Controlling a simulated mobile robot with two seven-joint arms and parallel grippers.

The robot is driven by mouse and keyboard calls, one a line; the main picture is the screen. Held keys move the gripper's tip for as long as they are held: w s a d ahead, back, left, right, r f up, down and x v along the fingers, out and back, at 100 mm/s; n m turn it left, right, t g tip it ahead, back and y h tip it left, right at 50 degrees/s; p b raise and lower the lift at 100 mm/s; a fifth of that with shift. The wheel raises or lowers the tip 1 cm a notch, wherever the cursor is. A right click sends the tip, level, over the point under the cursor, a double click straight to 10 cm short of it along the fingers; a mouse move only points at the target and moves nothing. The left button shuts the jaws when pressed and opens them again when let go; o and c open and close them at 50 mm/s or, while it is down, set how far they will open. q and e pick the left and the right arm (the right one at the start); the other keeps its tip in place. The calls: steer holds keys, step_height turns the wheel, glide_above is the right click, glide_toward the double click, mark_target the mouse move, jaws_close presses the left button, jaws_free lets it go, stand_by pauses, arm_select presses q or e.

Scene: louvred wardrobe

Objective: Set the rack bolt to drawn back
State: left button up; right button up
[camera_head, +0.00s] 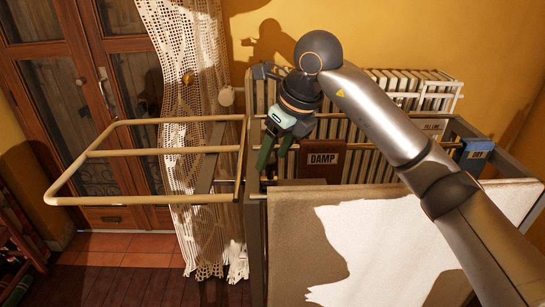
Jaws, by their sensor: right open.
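The drying rack (254,235) stands in front of me, with a pale wooden folding wing (140,199) reaching out to the left. My right arm comes in from the right, over the rack. My right gripper (273,160) points down, open, near the rack's left end, just left of the brown DAMP sign (323,158). Its two dark green fingers are apart, with nothing seen between them. I cannot make out the rack bolt clearly; the gripper covers part of the rack's left end. My left gripper is out of view.
A pale cloth (300,240) hangs over the rack's front rail. A blue tag (474,151) is at the right end. A lace curtain (185,80) hangs behind the wing, by the wooden doors (75,60). A white radiator-like rack (420,85) is by the yellow wall.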

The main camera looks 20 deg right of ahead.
steer(key=shift+w+a+f, duration=0.15)
steer(key=shift+w+f, duration=0.1)
steer(key=shift+f, duration=0.4)
jaws_close()
stand_by(1.0)
